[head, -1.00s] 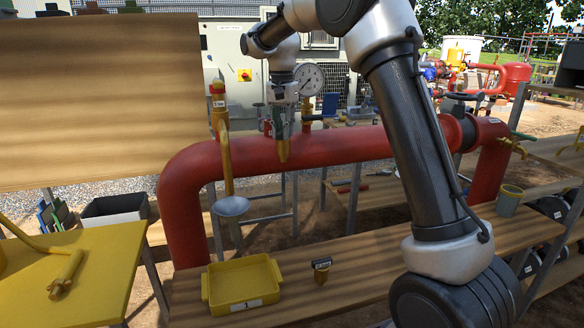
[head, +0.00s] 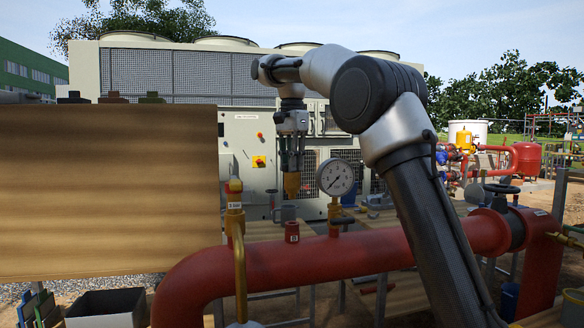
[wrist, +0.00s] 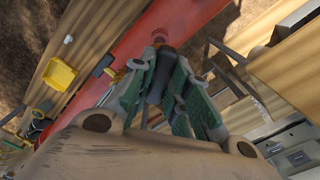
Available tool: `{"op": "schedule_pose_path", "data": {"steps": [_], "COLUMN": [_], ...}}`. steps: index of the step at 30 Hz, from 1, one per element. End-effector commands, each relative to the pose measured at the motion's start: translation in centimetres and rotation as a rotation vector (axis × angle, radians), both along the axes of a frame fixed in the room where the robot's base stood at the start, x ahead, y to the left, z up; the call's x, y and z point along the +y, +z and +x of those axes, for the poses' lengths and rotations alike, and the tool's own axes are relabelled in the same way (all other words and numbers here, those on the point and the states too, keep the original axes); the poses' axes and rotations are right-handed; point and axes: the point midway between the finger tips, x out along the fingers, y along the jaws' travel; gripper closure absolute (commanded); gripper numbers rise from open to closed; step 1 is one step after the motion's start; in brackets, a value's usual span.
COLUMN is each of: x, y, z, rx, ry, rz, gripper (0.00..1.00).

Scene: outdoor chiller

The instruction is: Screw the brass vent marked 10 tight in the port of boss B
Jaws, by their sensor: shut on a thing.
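My gripper (head: 291,150) is shut on a brass vent (head: 292,185), which hangs upright, pointing down, with its number not readable. A short red boss (head: 292,232) with a small label stands on the red pipe (head: 330,254) below it. The vent's tip shows above the boss with a gap between them in the head view; the depth between them is hard to judge. The boss letter is too small to be sure of. In the wrist view, my gripper's green fingers (wrist: 172,88) close around a dark part, with the red pipe (wrist: 135,42) beyond.
A pressure gauge (head: 337,178) stands close to the right of the vent. A tall brass fitting (head: 235,205) rises at the left. A wooden board (head: 105,195) fills the left side. A yellow tray (wrist: 60,74) shows in the wrist view.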

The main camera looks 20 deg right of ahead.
Motion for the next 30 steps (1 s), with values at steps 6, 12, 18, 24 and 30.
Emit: {"op": "schedule_pose_path", "data": {"steps": [6,12,18,24,30], "x": [0.1,0.0,0.0,0.0,0.0], "y": [0.0,-1.8,-4.2,-5.6,-5.8], "z": [0.0,0.0,0.0,0.0,0.0], "rx": [0.000,0.003,0.002,0.000,0.000], "ry": [0.000,0.001,0.001,0.001,0.001], "rz": [-0.001,-0.002,-0.001,-0.001,-0.001], "gripper": [1.00,1.00,1.00,1.00,1.00]}}
